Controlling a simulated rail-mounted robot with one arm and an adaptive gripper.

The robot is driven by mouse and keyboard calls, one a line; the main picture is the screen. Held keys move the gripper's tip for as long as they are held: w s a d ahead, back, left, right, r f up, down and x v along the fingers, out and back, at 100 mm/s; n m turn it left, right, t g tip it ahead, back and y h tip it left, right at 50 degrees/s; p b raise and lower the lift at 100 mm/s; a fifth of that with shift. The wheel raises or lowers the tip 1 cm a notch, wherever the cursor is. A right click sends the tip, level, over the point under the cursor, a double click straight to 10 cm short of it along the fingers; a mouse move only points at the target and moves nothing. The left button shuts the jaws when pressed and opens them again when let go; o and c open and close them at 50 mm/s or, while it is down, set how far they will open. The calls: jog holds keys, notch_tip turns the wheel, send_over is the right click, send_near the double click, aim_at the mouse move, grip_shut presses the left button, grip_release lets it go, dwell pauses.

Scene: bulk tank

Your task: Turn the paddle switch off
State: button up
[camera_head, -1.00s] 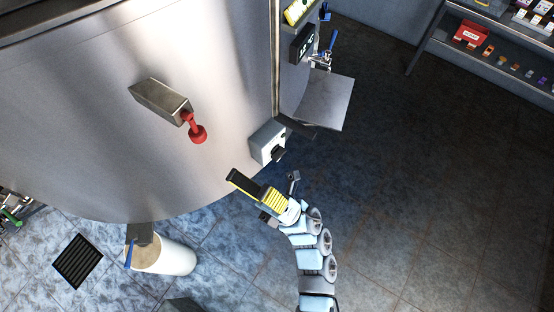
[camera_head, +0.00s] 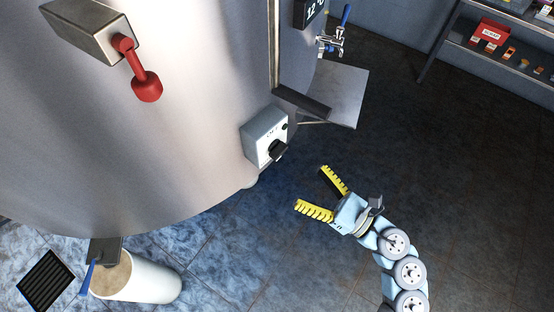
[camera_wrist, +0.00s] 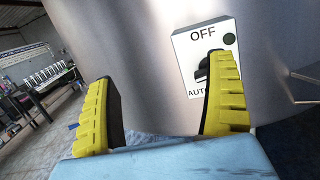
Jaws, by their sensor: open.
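The paddle switch is a black paddle (camera_head: 278,151) on a light grey box (camera_head: 262,130) fixed to the lower side of the steel tank (camera_head: 180,140). In the wrist view the box face (camera_wrist: 193,52) reads OFF at the top and AUTO at the bottom, partly hidden. The black paddle (camera_wrist: 203,68) is partly behind my right finger, so its setting is hard to tell. My gripper (camera_head: 318,190) is open and empty, below and right of the box in the head view, apart from it. The wrist view shows its yellow fingers (camera_wrist: 162,105) spread wide.
A red-handled lever (camera_head: 146,86) hangs on a metal box at upper left. A steel shelf (camera_head: 340,95) juts from the tank under a blue-handled tap (camera_head: 334,38). The dark floor to the right is clear.

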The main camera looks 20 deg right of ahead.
aim_at(283, 154)
jog(key=d+f+n+h+b, duration=0.1)
jog(key=d+f+h+b, duration=0.2)
jog(key=d+f, duration=0.35)
jog(key=x, duration=0.5)
jog(key=a+b+x, duration=0.1)
jog(key=x, duration=0.5)
jog(key=b+x, duration=0.1)
jog(key=x, duration=0.5)
jog(key=shift+s+a+f, duration=0.2)
jog(key=shift+s+f, duration=0.1)
jog(key=shift+s, duration=0.05)
jog(key=c, duration=1.2)
